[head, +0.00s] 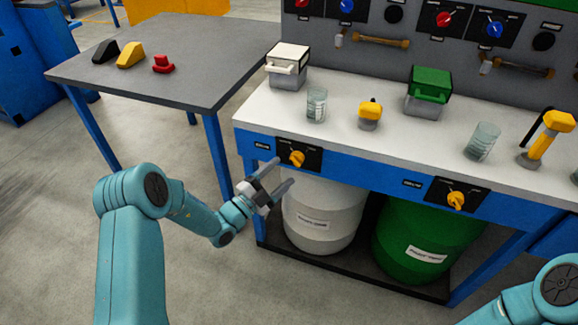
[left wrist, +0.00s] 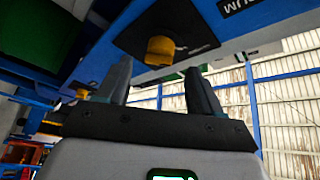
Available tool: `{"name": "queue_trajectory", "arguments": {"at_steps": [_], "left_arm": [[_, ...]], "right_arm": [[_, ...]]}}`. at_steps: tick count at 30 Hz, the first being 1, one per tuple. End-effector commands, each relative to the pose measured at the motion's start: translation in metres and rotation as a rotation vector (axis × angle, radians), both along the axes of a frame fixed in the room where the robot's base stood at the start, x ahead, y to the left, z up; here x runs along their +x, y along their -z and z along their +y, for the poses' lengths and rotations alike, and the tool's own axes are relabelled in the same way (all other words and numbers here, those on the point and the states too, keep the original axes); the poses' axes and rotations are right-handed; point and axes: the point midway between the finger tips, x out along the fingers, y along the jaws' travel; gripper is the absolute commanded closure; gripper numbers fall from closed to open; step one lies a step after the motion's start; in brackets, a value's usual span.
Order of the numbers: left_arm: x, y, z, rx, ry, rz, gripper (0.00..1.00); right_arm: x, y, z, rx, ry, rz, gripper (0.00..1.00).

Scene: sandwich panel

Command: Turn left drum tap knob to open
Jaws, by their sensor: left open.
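The left drum tap knob (head: 296,158) is yellow and sits on a black plate (head: 312,154) on the blue front edge of the bench, above the white drum (head: 318,215). In the left wrist view the yellow knob (left wrist: 160,49) shows just beyond my fingers. My left gripper (head: 279,173) is open and empty, just left of and below the knob, apart from it as far as I can tell. A second yellow knob (head: 456,200) sits further right, above the green drum (head: 415,240). My right gripper is out of view.
The bench top (head: 340,127) holds a white-lidded box (head: 288,66), a green-lidded box (head: 429,92), glasses (head: 317,104) and a yellow-topped item (head: 370,114). A grey table (head: 200,85) stands to the left. The floor in front is clear.

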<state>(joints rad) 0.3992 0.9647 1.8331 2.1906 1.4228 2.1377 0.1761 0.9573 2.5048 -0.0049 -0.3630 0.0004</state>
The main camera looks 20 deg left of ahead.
Motion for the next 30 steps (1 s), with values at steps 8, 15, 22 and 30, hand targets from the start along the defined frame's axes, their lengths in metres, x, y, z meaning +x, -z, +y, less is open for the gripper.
{"name": "queue_trajectory", "arguments": {"at_steps": [8,15,22,30], "left_arm": [[0.036,-0.008,-0.017,0.001,0.0,0.0,0.34],[0.042,-0.01,-0.017,0.0,-0.002,0.001,0.34],[0.041,-0.01,-0.017,0.0,-0.001,0.001,0.7],[0.041,-0.011,-0.017,0.008,-0.002,0.0,0.87]], "right_arm": [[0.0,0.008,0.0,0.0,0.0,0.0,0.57],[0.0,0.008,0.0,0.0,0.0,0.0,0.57],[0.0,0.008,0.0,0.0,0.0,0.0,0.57],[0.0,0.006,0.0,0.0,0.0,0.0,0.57]]}}
